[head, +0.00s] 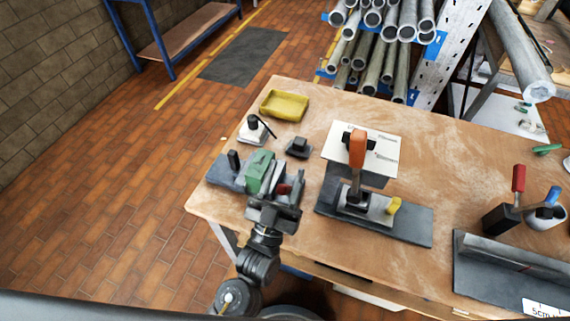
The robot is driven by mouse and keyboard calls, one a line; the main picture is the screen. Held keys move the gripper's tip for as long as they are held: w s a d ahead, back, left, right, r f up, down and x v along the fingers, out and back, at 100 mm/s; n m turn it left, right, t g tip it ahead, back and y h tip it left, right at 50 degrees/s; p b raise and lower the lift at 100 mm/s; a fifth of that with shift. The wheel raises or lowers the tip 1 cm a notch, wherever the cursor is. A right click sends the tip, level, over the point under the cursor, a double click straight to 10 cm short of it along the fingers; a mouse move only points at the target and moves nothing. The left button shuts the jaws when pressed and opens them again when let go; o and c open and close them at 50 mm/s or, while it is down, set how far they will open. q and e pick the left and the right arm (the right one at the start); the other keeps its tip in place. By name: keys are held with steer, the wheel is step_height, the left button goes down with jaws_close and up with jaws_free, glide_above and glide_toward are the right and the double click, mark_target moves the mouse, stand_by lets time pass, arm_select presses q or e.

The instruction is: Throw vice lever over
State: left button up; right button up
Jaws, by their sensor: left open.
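A small vice (259,172) with a green jaw block and grey metal parts stands at the left front of the wooden workbench (300,262). A short dark upright post (233,160) stands at its left end. A dark red part (284,188) shows at its right end, close to my gripper; I cannot tell whether this is the lever. My left gripper (283,196) is open at the right front end of the vice and partly hides it. Whether its fingers touch the vice cannot be told. My right gripper is out of view.
Right of the vice, a clamp with an upright orange handle (357,149) stands on a dark plate (410,223). Behind are a yellow tray (284,105), a small dark block (298,147) and a white-and-black item (252,131).

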arm_select(q)
steer(key=s+r+p, duration=0.5)
steer(key=s+r, duration=0.1)
steer(key=s, duration=0.5)
steer(key=shift+d+p, duration=0.25)
steer(key=shift+p, duration=0.1)
steer(key=shift+w, duration=0.1)
steer(key=shift+c, duration=0.2)
